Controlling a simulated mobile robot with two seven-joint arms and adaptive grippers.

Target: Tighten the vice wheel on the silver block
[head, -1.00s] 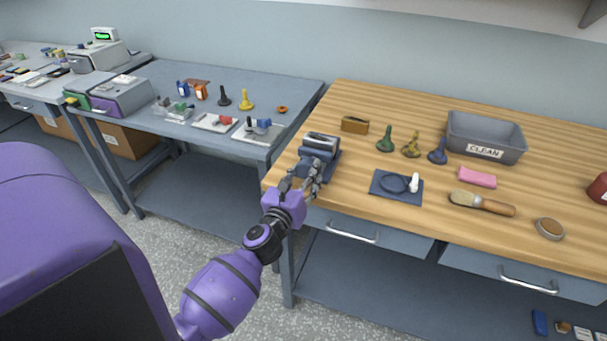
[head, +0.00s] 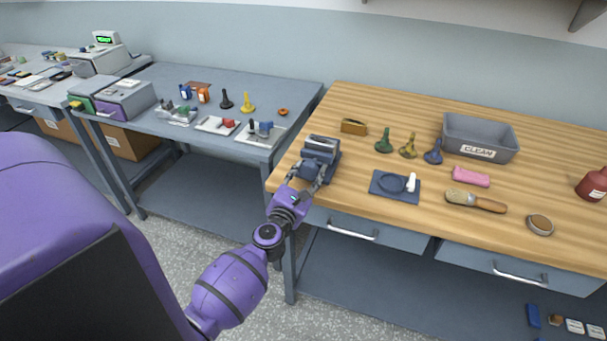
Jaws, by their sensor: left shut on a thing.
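The vice (head: 317,166) is a blue-grey body at the left front corner of the wooden workbench. The silver block (head: 322,143) sits at its top, between the jaws. My left gripper (head: 306,188) is at the front of the vice, over the bench's front edge. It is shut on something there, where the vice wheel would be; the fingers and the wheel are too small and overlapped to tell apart. My right gripper does not show.
On the wooden bench (head: 400,225) are a brown holder (head: 354,127), several bobbin-like figures (head: 384,141), a grey CLEAN bin (head: 480,138), a blue mat (head: 385,194), a pink sponge (head: 471,177), a brush (head: 476,201) and a red bottle (head: 592,186). A grey table (head: 290,92) stands left.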

